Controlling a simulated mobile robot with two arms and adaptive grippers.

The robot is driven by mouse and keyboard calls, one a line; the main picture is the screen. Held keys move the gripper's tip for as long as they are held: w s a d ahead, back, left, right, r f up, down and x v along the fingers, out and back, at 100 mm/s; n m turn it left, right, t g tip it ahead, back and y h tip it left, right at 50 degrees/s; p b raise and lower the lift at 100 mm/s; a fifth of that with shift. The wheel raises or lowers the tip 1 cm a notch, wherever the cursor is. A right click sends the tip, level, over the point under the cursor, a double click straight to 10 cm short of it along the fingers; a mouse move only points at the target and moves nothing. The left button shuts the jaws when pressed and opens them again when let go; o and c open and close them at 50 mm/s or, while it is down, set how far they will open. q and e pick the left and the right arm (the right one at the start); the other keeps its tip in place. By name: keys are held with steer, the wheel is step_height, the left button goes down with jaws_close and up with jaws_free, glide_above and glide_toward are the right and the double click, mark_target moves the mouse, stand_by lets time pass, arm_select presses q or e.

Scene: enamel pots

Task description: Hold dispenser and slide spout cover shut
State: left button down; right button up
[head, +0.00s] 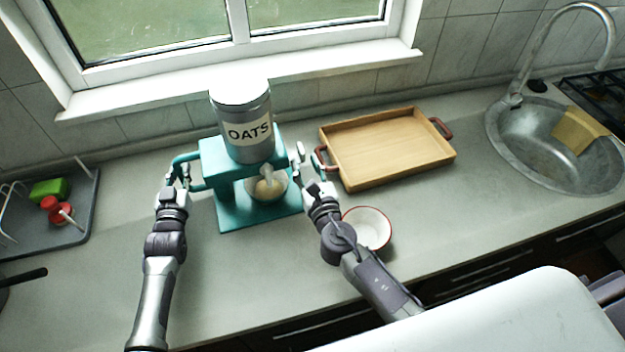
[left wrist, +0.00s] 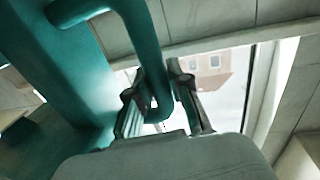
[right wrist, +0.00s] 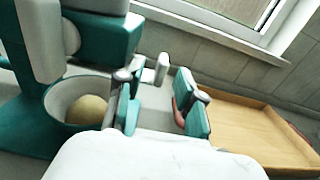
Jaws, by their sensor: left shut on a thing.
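The teal dispenser (head: 225,180) stands on the counter with a grey "OATS" canister (head: 243,120) on top. My left gripper (head: 178,177) is shut on its teal side handle (left wrist: 150,60), which runs between the fingers in the left wrist view. A pale spout (head: 267,172) points down over a bowl (right wrist: 62,97) holding a beige mound. A small teal and light-grey tab (right wrist: 153,70), perhaps the spout cover's lever, sticks out at the right side. My right gripper (head: 309,166) is open just right of the dispenser, its fingers (right wrist: 157,102) apart with nothing visibly held. The cover itself is not clearly visible.
A wooden tray (head: 385,150) with red handles lies right of the dispenser, close to my right gripper. An empty red-rimmed white bowl (head: 368,228) stands in front, beside my right arm. A sink (head: 550,150) is far right, a grey rack tray (head: 60,235) far left.

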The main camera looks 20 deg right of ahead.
arm_select(q)
steer(key=shift+d, duration=0.1)
arm_select(e)
steer(key=s, duration=0.6)
steer(key=shift+d, duration=0.1)
arm_select(q)
steer(key=c, duration=1)
jaws_free()
steer(key=s+a, duration=0.2)
steer(key=s, duration=0.9)
step_height(320, 180, up, 6)
steer(key=p, duration=0.5)
steer(key=shift+s+p, duration=0.3)
steer(key=shift+s, duration=0.15)
arm_select(e)
step_height(320, 180, up, 6)
steer(key=shift+f, duration=0.15)
